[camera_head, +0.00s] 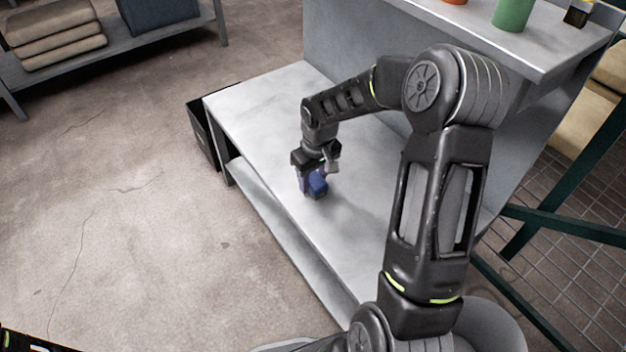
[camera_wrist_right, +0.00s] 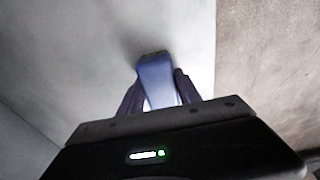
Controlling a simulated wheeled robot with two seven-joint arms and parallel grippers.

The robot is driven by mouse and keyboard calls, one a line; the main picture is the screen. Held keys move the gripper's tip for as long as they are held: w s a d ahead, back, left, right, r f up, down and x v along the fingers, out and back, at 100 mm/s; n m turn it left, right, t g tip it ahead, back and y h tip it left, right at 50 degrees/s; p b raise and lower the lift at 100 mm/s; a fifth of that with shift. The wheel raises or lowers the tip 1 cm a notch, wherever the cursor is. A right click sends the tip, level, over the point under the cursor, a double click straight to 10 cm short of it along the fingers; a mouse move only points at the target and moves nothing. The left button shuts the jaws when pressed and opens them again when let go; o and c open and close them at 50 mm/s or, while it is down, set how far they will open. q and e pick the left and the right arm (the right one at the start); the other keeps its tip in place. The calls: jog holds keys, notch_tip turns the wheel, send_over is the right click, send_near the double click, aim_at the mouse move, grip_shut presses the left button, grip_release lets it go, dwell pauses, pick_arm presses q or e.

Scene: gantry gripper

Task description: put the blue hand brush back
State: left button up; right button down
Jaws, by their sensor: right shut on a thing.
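The blue hand brush (camera_head: 318,186) is at the light grey bench top, near its left edge in the head view. My right gripper (camera_head: 314,176) is shut on it from above. In the right wrist view the blue brush (camera_wrist_right: 157,78) sits between the two dark fingers of the right gripper (camera_wrist_right: 160,92). Whether the brush touches the bench top or hangs just above it, I cannot tell. My left gripper is not in view.
The bench (camera_head: 262,98) has a raised shelf (camera_head: 490,38) at the back with a green cup (camera_head: 513,14) on it. A dark bin (camera_head: 201,130) stands on the floor beside the bench. Folded cloths (camera_head: 55,35) lie on a rack at the upper left. Much of the bench top is bare.

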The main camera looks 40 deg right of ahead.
aim_at(316, 181)
jog(key=shift+f, duration=0.15)
jog(key=c, duration=0.8)
grip_release()
jog(key=shift+c, duration=0.2)
notch_tip(316, 181, up, 12)
jog(key=s+p, duration=0.1)
jog(key=p, duration=0.2)
jog(key=shift+s+p, duration=0.2)
jog(key=shift+p, duration=0.1)
